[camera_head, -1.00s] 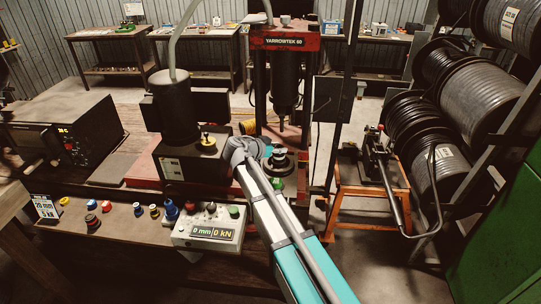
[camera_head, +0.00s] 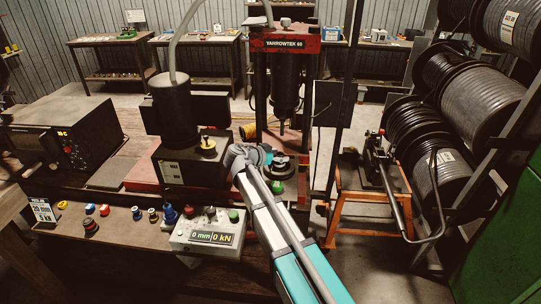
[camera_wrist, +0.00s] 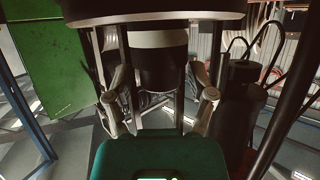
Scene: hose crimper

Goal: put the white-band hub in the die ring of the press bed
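The white-band hub (camera_wrist: 160,68) is a dark cylinder with a pale band, upright between the fingers of my gripper (camera_wrist: 160,88) in the wrist view, which appears upside down. The fingers lie close along both its sides and look shut on it. The band end meets the wide dark die ring (camera_wrist: 150,20); how deep it sits is hidden. In the head view my gripper (camera_head: 268,156) reaches from the left to the hub (camera_head: 281,160) over the die ring (camera_head: 292,172) on the press bed, below the ram.
The red press frame (camera_head: 286,44) and its posts stand around the bed. A dark box with a black canister (camera_head: 174,100) is left of it. A control box (camera_head: 207,232) reads 0 mm, 0 kN. Several coloured hubs lie on the front bench (camera_head: 125,243).

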